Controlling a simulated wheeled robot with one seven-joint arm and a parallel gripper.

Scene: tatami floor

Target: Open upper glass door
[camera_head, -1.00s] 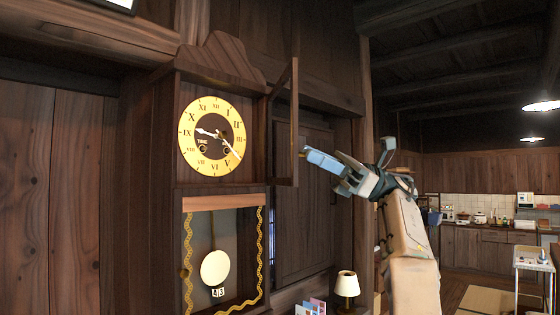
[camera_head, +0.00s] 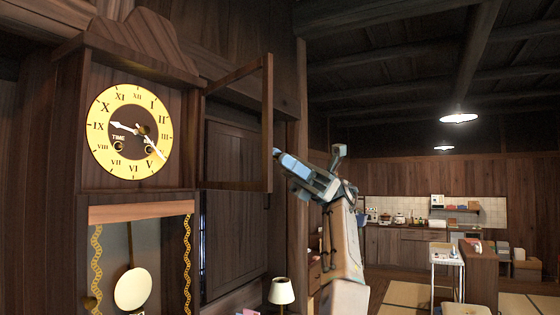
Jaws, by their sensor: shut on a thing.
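A tall dark wooden wall clock (camera_head: 141,202) stands at the left, with a yellow dial (camera_head: 103,108) and a lower pendulum case. The upper glass door (camera_head: 270,110) is a thin wooden frame around a clear pane. It stands swung out to the right of the dial, hinged at the clock's right side, and the dial is uncovered. My gripper (camera_head: 282,157) is at the door's free right edge, shut on the door frame; the exact contact at the fingertips is small and partly hidden.
A round pendulum (camera_head: 132,289) hangs in the lower case. A small lamp (camera_head: 282,291) stands below the door. A wooden post (camera_head: 298,90) is behind my gripper. The kitchen counter (camera_head: 400,247) and a white cart (camera_head: 446,258) are far right, with open floor before them.

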